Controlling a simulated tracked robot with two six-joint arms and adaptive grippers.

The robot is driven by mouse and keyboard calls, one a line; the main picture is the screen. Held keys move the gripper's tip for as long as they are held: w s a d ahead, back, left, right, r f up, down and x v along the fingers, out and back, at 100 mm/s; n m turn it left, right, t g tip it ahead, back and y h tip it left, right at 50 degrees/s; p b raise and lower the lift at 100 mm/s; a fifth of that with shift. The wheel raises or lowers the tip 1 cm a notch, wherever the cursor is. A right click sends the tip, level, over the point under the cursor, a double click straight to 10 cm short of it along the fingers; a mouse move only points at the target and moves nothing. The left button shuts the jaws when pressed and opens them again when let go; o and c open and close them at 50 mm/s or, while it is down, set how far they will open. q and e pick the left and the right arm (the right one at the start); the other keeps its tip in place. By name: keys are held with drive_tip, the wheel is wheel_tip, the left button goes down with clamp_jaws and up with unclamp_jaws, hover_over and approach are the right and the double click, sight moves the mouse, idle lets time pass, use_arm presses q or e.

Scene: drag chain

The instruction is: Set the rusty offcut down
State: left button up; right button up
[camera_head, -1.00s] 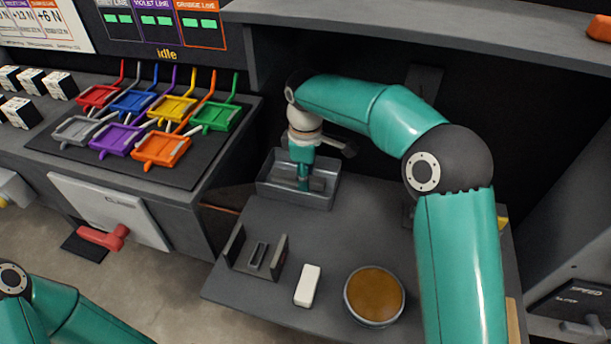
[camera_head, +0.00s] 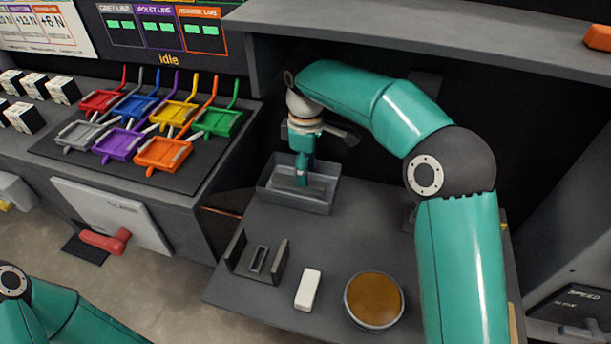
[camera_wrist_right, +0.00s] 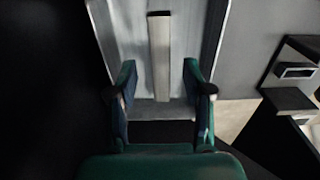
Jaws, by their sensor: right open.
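My right gripper (camera_head: 302,180) points down over the grey metal tray (camera_head: 326,205) at the back of the bench. Its fingers are apart in the right wrist view (camera_wrist_right: 159,78). A long, thin, pale bar (camera_wrist_right: 159,40), which seems to be the offcut, lies in the tray. It shows between and beyond the fingers, with a gap on each side. It looks greyish here, and I cannot make out rust on it. In the head view the gripper hides much of it. My left arm shows at the lower left, its gripper outside the picture.
On the bench stand a dark slotted fixture (camera_head: 239,252), a white block (camera_head: 308,289) and a round brown-topped dish (camera_head: 374,301). Coloured small trays sit on a mat (camera_head: 190,178) to the left. A shelf (camera_head: 430,38) overhangs the back. The bench middle is clear.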

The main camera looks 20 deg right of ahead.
drive_tip(key=shift+r, duration=1.65)
